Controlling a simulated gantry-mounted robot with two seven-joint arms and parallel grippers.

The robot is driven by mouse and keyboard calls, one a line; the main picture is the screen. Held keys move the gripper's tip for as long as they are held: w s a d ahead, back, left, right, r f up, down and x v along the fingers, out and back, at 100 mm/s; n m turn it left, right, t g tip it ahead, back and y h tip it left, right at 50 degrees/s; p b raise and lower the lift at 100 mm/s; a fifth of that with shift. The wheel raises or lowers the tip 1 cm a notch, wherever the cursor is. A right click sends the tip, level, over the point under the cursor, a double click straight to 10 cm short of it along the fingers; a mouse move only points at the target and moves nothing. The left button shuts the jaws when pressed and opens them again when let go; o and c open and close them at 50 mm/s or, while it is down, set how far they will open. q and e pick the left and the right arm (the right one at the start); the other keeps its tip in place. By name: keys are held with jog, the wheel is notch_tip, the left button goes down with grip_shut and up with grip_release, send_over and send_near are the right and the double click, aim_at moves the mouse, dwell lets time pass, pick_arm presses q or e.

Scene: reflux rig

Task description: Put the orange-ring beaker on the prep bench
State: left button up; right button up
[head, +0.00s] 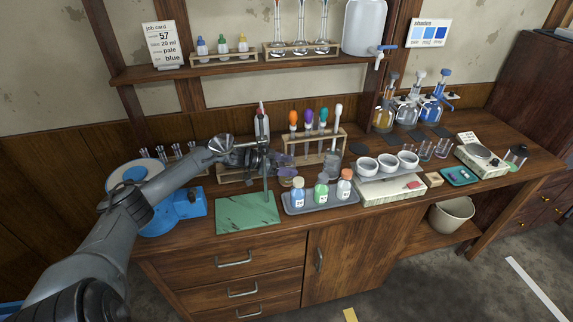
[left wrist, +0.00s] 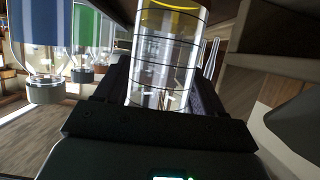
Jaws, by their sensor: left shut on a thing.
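My left gripper (head: 262,160) is over the back left of the bench, beside a thin metal stand. In the left wrist view it is shut on a clear glass vessel (left wrist: 157,70) with dark graduation lines and a yellow-orange band near the top edge of the picture. I cannot tell if this is the orange-ring beaker. In the head view the vessel is hard to make out among the dark fingers. Small glass beakers (head: 425,150) stand at the right of the wooden bench (head: 300,214); their ring colours are too small to tell. My right gripper is out of view.
A green mat (head: 247,213) lies bare at the front. A grey tray with several bottles (head: 320,200) stands beside it. A tube rack (head: 314,150) is behind, white bowls (head: 388,162) are to the right, and a blue device (head: 180,204) is at the left.

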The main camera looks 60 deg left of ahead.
pick_arm(q)
jog(key=o, duration=1.1)
jog(key=shift+f, duration=0.1)
jog(key=shift+o, duration=0.2)
jog(key=shift+p+v, duration=0.4)
jog(key=shift+v, duration=0.55)
jog(key=p+v, duration=0.4)
jog(key=v, duration=0.6)
